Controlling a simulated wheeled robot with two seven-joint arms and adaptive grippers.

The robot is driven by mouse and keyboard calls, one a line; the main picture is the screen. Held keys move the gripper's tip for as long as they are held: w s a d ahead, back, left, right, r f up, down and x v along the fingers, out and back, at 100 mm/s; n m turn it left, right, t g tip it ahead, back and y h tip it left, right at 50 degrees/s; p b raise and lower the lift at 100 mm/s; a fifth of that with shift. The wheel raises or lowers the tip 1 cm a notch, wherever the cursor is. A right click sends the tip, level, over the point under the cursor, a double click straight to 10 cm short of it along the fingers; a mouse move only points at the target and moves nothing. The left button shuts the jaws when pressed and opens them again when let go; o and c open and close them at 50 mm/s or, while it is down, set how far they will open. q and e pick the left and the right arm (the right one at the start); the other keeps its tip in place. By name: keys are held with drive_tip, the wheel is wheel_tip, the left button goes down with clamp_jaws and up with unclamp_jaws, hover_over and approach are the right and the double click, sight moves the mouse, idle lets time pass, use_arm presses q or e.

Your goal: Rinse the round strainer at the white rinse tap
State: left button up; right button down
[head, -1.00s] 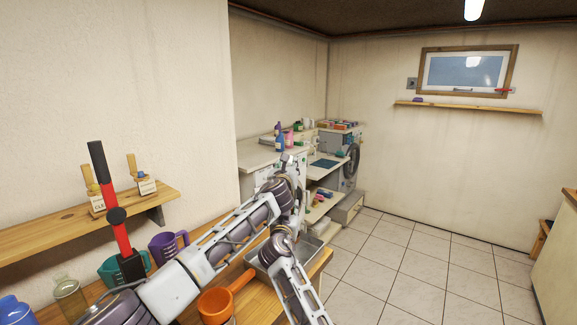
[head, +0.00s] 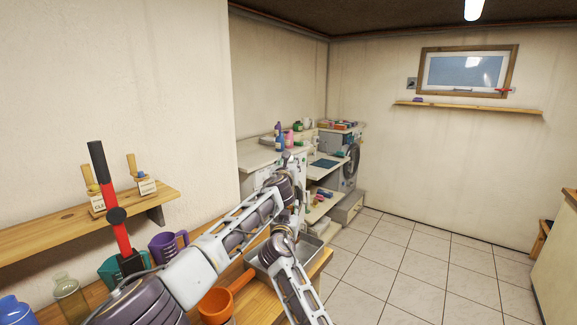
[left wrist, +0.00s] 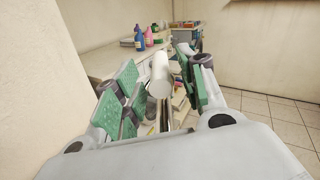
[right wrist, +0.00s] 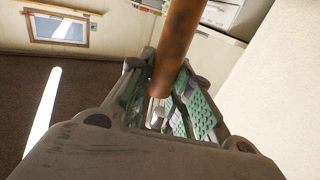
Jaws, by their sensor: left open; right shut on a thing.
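My left gripper (head: 287,165) is at the upper end of the left arm in the head view. In the left wrist view it (left wrist: 157,70) is open. A white rounded cylinder (left wrist: 159,80), which looks like the white rinse tap, shows between its fingers; whether they touch it I cannot tell. In the right wrist view, my right gripper (right wrist: 160,105) is shut on a rust-brown rod (right wrist: 177,40), which looks like the round strainer's handle. The strainer's round head is not seen.
An orange long-handled pot (head: 215,304), a purple jug (head: 168,246) and a teal jug (head: 110,268) stand on the wooden bench (head: 255,308). A grey metal tray (head: 256,262) lies behind my arm. Bottles (head: 290,139) stand on the far counter. The tiled floor (head: 420,270) is clear.

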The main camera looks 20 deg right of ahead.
use_arm(q)
drive_tip(key=shift+w, duration=0.15)
drive_tip(key=shift+c, duration=0.5)
clamp_jaws()
